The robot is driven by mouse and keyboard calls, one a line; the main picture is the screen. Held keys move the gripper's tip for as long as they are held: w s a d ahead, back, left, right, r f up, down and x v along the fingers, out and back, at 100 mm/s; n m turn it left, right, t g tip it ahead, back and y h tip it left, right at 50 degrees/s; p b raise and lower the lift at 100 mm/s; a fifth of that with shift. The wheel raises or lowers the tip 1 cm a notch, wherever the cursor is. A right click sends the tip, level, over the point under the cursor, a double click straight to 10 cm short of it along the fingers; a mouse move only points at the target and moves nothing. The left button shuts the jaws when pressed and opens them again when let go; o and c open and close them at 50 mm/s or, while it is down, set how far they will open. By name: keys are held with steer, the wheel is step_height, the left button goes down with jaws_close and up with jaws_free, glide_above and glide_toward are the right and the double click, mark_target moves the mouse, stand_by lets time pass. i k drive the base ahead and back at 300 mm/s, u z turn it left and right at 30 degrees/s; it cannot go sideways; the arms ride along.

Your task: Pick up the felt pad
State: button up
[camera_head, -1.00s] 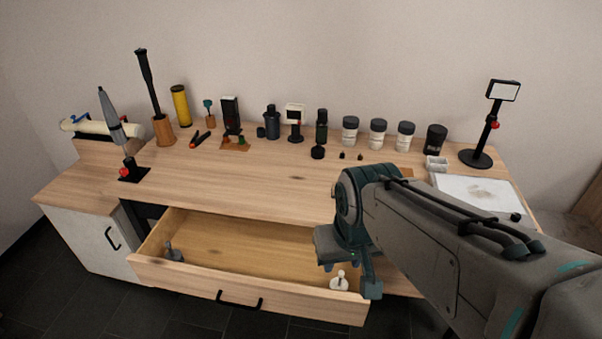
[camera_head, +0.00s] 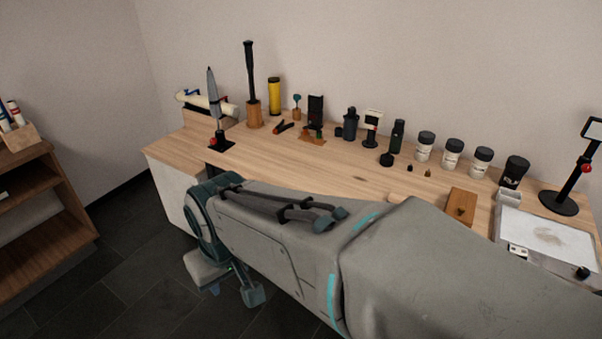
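I cannot make out a felt pad for certain in the head view. A shallow tray (camera_head: 506,240) at the right of the workbench holds a flat white sheet with a brownish smudge; I cannot tell whether that is felt. My gripper (camera_head: 229,287) hangs low, in front of the bench's left part and over the dark floor, away from the tabletop things. It points down, and its fingers are too unclear to tell open from shut. My arm crosses the front of the bench and hides the drawer area.
The wooden workbench (camera_head: 300,165) carries a tall tool in a wooden holder (camera_head: 255,115), a yellow cylinder (camera_head: 274,97), several white jars (camera_head: 452,155), a wooden block (camera_head: 461,204) and a black stand (camera_head: 560,202). A brown shelf (camera_head: 45,215) stands at left. Dark floor (camera_head: 125,245) between is clear.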

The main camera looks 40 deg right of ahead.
mark_target(394, 197)
steer(key=u, duration=1.2)
steer(key=k, duration=0.45)
steer(key=z, duration=2.45)
steer(key=i, duration=0.5)
